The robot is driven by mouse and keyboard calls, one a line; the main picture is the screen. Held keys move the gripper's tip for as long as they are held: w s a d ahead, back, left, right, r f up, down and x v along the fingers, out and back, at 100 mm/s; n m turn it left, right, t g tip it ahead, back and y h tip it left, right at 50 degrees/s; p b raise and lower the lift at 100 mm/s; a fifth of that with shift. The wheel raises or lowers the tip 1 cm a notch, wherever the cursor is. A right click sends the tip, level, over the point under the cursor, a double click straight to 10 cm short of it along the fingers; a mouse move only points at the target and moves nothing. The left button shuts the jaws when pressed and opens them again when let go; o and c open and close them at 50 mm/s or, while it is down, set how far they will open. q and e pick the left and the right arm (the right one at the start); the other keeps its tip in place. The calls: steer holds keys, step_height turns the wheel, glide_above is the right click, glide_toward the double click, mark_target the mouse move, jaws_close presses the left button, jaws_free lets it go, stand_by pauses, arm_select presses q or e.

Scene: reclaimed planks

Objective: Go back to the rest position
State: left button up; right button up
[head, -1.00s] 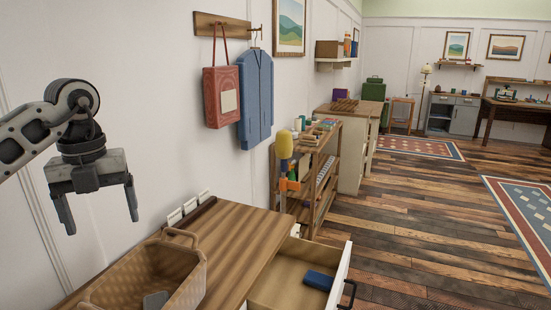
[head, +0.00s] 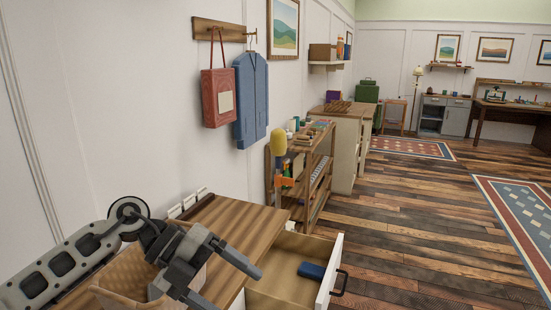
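My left gripper (head: 228,288) is low in the head view, in front of the wooden cabinet top (head: 240,222) and the tan basket (head: 125,272). Its two fingers are spread apart and point down to the right, with nothing seen between them. My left arm and gripper hide much of the basket. My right gripper is not in view.
The cabinet's drawer (head: 285,288) stands open with a blue object (head: 312,271) inside. A shelf rack (head: 312,180) with several items stands behind. A red bag (head: 217,98) and blue garment (head: 251,100) hang on the wall.

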arm_select(q)
steer(key=s+d+r+n+t+h, duration=0.1)
steer(key=s+d+n+t+h, duration=0.2)
steer(key=d+n+t+h, duration=0.55)
steer(key=a+f+n+t+y, duration=1.1)
steer(key=f+n, duration=0.3)
steer(key=n, duration=0.5)
steer(key=s+a+f+n+g+y, duration=0.2)
steer(key=s+f+g, duration=0.1)
steer(key=s+f, duration=0.3)
steer(key=s+a+f+n+g+y, duration=0.3)
steer(key=s+f+g, duration=0.1)
steer(key=s+f, duration=0.3)
steer(key=shift+f+y, duration=0.35)
steer(key=shift+f, duration=0.1)
